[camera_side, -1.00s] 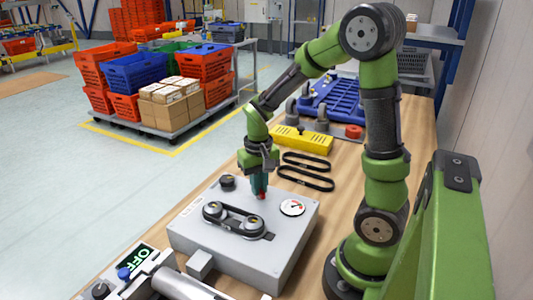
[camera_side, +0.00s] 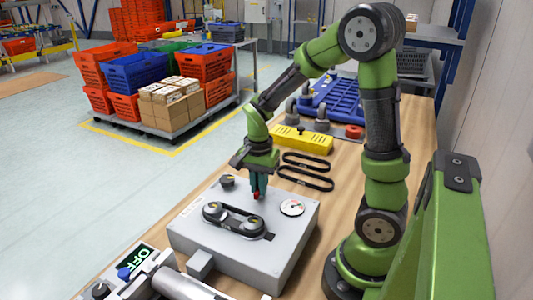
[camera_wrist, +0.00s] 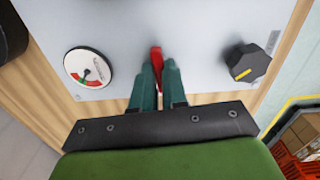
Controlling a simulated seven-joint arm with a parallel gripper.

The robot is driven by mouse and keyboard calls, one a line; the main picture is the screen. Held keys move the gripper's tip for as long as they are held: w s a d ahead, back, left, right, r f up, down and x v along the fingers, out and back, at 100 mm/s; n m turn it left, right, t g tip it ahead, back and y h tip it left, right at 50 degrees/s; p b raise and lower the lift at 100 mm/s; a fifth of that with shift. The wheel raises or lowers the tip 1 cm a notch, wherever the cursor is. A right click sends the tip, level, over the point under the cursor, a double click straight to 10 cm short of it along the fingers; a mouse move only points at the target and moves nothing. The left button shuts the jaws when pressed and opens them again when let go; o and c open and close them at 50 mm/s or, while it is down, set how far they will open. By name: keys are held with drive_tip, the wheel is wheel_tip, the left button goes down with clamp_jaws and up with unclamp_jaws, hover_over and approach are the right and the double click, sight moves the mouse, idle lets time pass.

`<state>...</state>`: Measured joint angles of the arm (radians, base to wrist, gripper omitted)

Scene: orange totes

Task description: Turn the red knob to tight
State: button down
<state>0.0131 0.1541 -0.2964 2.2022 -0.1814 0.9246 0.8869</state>
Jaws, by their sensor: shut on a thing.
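The red knob (camera_wrist: 156,57) is on top of the grey box (camera_side: 205,250), largely hidden between my fingers. In the side view only a small bit of red (camera_side: 257,196) shows. My gripper (camera_side: 259,187) points down at the box's far part and its teal fingertips are shut on the knob; it also shows in the wrist view (camera_wrist: 158,72).
A black knob (camera_side: 227,181) with a yellow mark stands near the gripper. A belt on two pulleys (camera_side: 233,218) lies in front. Behind are black belts (camera_side: 306,180) and a yellow block (camera_side: 302,139).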

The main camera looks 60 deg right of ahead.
drive_tip(key=shift+r+m, duration=0.1)
drive_tip(key=shift+m, duration=0.5)
drive_tip(key=c, duration=1.2)
unclamp_jaws()
drive_tip(key=shift+o, duration=0.2)
wheel_tip(320, 180, up, 17)
